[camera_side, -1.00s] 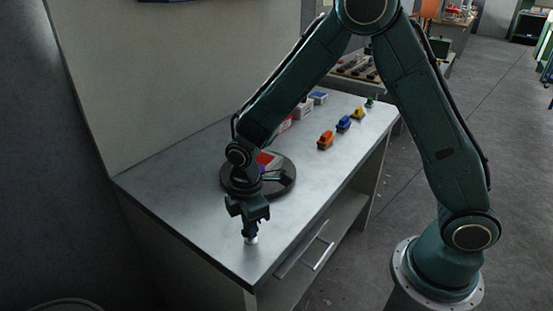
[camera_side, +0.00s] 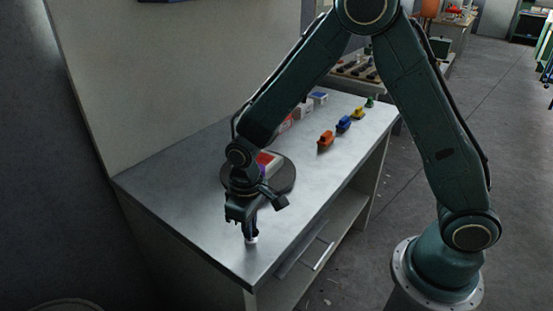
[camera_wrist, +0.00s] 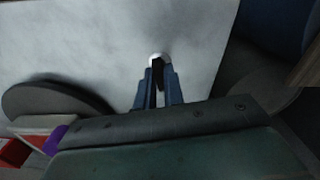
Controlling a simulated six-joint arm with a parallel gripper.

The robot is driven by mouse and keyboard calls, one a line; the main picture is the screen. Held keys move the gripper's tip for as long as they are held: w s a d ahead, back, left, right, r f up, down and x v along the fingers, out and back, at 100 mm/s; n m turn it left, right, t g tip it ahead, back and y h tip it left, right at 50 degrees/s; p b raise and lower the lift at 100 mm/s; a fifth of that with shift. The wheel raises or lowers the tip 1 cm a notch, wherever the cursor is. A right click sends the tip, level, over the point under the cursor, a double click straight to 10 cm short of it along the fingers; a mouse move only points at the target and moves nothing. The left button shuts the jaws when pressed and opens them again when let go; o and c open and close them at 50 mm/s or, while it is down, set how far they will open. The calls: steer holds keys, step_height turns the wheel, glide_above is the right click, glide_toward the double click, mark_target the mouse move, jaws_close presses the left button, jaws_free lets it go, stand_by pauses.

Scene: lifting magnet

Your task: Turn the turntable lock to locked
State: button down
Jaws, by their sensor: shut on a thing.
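The turntable lock is a small white round piece (camera_side: 251,239) on the bench near its front corner. In the wrist view the white piece (camera_wrist: 157,58) shows just past my fingertips, with a dark bar (camera_wrist: 160,76) between them. My gripper (camera_side: 248,232) points down and is shut on this lock; the fingers (camera_wrist: 160,88) also show in the wrist view. The fingers hide part of the lock, and I cannot read any locked or unlocked mark. The turntable (camera_side: 287,177) is a dark disc behind my gripper, partly covered by my wrist; its edge shows in the wrist view (camera_wrist: 45,96).
A red and white box (camera_side: 269,161) and a purple item (camera_side: 262,171) are on the turntable. Orange (camera_side: 326,140), blue (camera_side: 344,124), yellow (camera_side: 358,113) and green (camera_side: 370,102) toys line the bench's right side. Boxes (camera_side: 319,97) stand along the wall. The bench (camera_side: 185,190) is clear left of my gripper.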

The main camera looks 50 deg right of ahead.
steer(key=shift+m, duration=1.1)
steer(key=c, duration=1.5)
jaws_free()
steer(key=shift+r, duration=0.1)
step_height(320, 180, up, 14)
